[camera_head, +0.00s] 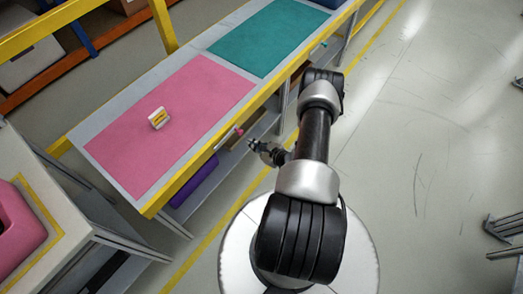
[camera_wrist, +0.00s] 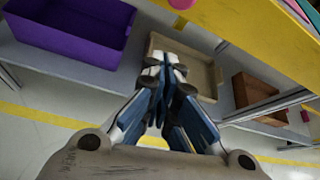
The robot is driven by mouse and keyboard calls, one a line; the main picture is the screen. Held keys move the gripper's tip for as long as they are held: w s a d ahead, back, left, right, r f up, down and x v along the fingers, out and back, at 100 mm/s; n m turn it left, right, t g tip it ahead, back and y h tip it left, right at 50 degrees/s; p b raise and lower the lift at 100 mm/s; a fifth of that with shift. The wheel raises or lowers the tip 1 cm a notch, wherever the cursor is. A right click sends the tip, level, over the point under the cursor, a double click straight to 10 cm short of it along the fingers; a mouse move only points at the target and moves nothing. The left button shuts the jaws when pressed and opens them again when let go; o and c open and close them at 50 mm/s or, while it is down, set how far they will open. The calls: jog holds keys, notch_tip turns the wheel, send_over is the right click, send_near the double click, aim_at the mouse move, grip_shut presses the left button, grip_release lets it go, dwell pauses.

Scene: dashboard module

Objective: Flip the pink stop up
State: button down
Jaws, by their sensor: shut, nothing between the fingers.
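The pink stop (camera_head: 239,131) shows as a small pink tip on a light bar at the yellow front edge of the workbench, beside the pink mat. In the wrist view a pink rounded piece (camera_wrist: 182,4), which looks like the same stop, is cut off by the top edge. My gripper (camera_head: 254,146) is just outside the bench edge, a little below and right of the stop in the head view, and apart from it. In the wrist view my gripper (camera_wrist: 168,68) has its fingers together with nothing between them. The stop's exact tilt is too small to tell.
The pink mat (camera_head: 190,105) carries a small white and yellow block (camera_head: 158,118). A teal mat (camera_head: 268,35) lies farther along. Under the bench, a shelf holds a purple bin (camera_wrist: 75,30), a beige tray (camera_wrist: 205,72) and a brown box (camera_wrist: 252,90). The floor at right is mostly clear.

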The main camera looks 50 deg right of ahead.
jog(key=shift+w+a+r+b, duration=0.2)
jog(key=shift+w+r, duration=0.4)
jog(key=shift+r, duration=0.15)
jog(key=shift+w+a+r+b, duration=0.2)
jog(key=shift+w+r, duration=0.35)
jog(key=shift+r, duration=0.2)
